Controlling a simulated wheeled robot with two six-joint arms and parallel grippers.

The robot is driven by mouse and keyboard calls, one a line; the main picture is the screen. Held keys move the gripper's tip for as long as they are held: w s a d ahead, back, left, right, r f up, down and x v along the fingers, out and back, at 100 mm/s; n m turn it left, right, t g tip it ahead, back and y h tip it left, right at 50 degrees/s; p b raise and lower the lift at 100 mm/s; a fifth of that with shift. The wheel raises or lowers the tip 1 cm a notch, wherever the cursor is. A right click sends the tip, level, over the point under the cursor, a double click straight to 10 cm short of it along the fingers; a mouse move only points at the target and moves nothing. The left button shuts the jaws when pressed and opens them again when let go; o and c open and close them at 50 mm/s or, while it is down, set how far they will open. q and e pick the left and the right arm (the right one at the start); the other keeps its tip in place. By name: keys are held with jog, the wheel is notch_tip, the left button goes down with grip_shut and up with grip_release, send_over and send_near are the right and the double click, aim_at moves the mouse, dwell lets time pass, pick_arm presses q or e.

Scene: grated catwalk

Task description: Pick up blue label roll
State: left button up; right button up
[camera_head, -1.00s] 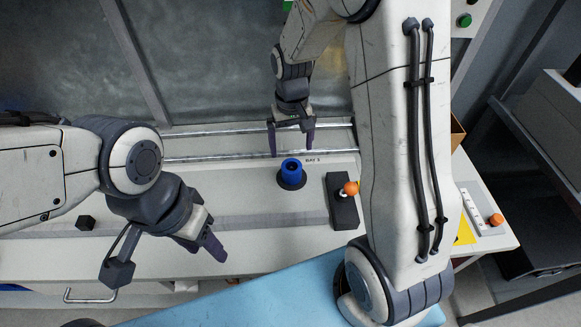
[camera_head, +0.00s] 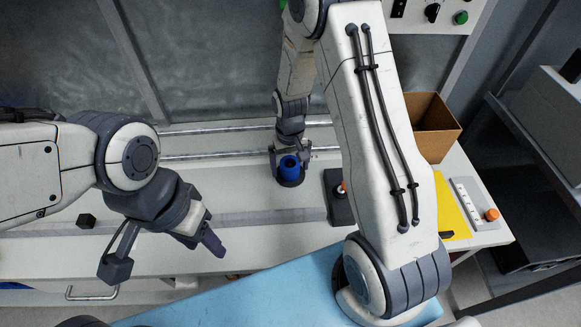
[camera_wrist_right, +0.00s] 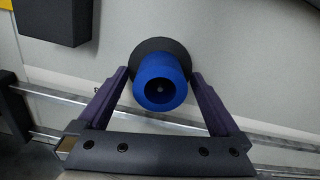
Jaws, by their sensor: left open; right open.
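The blue label roll (camera_head: 290,164) stands upright on a dark round base (camera_head: 291,182) on the white bench. It also shows in the right wrist view (camera_wrist_right: 160,82), seen from above with its hollow end facing the camera. My right gripper (camera_head: 290,168) is open, with a finger on each side of the roll. In the right wrist view the purple fingertips (camera_wrist_right: 158,76) flank the roll and its dark base; whether they touch the base I cannot tell. My left gripper (camera_head: 212,242) is open and empty over the front left of the bench, away from the roll.
A dark box with an orange-knobbed lever (camera_head: 339,197) stands just right of the roll. A cardboard box (camera_head: 431,125), a yellow sheet (camera_head: 451,208) and a white strip with an orange button (camera_head: 474,205) lie further right. A small black block (camera_head: 86,220) sits at left. Metal rails run behind.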

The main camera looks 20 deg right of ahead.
jog(key=c, duration=1.4)
jog(key=shift+r, duration=0.15)
